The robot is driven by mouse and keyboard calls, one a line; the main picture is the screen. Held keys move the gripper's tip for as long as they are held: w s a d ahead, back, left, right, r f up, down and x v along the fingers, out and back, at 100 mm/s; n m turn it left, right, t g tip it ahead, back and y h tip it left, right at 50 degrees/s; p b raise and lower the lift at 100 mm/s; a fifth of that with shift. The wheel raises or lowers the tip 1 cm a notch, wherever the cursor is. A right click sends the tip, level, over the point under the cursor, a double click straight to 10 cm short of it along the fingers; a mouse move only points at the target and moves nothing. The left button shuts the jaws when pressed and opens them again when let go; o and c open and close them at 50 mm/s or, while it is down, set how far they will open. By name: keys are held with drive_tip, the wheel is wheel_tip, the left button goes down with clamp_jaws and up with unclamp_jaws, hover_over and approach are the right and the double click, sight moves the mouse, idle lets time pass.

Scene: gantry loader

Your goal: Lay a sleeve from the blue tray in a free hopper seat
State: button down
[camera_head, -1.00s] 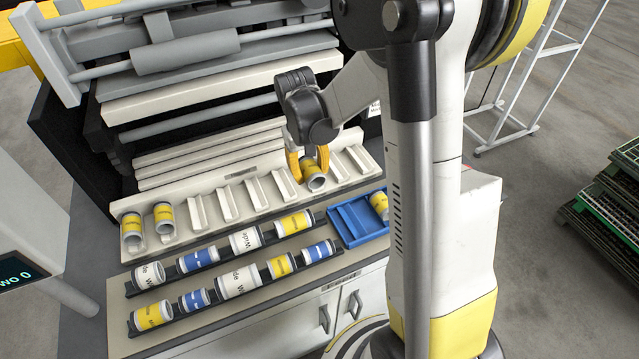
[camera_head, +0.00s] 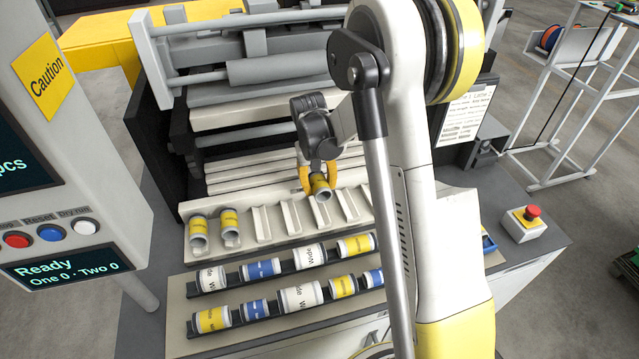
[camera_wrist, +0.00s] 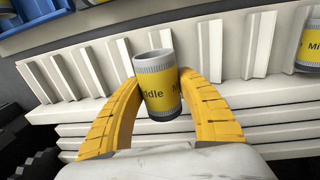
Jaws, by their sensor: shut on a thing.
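My gripper (camera_head: 318,182) is shut on a yellow and grey sleeve (camera_head: 320,187). In the wrist view the sleeve (camera_wrist: 158,92) reads "Middle" and sits between both yellow fingers. It is over the pale row of hopper seats (camera_head: 290,216); I cannot tell whether it touches a seat. Two yellow sleeves (camera_head: 198,232) (camera_head: 229,224) lie in the seats at the left end. Seats between them and my gripper are free, as is a seat (camera_head: 347,205) to the right. The blue tray (camera_head: 488,242) is mostly hidden behind my arm; its edge shows in the wrist view (camera_wrist: 60,20).
Two dark racks (camera_head: 287,267) in front of the hopper hold several white, blue and yellow sleeves. A control panel (camera_head: 70,268) reading "Ready" stands at the left. A red stop button box (camera_head: 526,224) is at the right. Pale slats (camera_head: 260,170) rise behind the seats.

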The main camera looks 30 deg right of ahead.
sight(316, 181)
wheel_tip(316, 181, down, 7)
drive_tip(key=b, duration=0.4)
drive_tip(key=shift+f+b, duration=0.15)
drive_tip(key=shift+b, duration=0.25)
drive_tip(key=c, duration=0.7)
unclamp_jaws()
drive_tip(key=shift+c, duration=0.2)
drive_tip(key=r, duration=0.7)
drive_tip(key=a+r, duration=0.1)
drive_tip(key=r, duration=0.3)
drive_tip(key=shift+w+a+r, duration=0.1)
drive_tip(key=shift+r, duration=0.2)
drive_tip(key=shift+r+p, duration=2.2)
drive_tip(key=shift+r, duration=1.1)
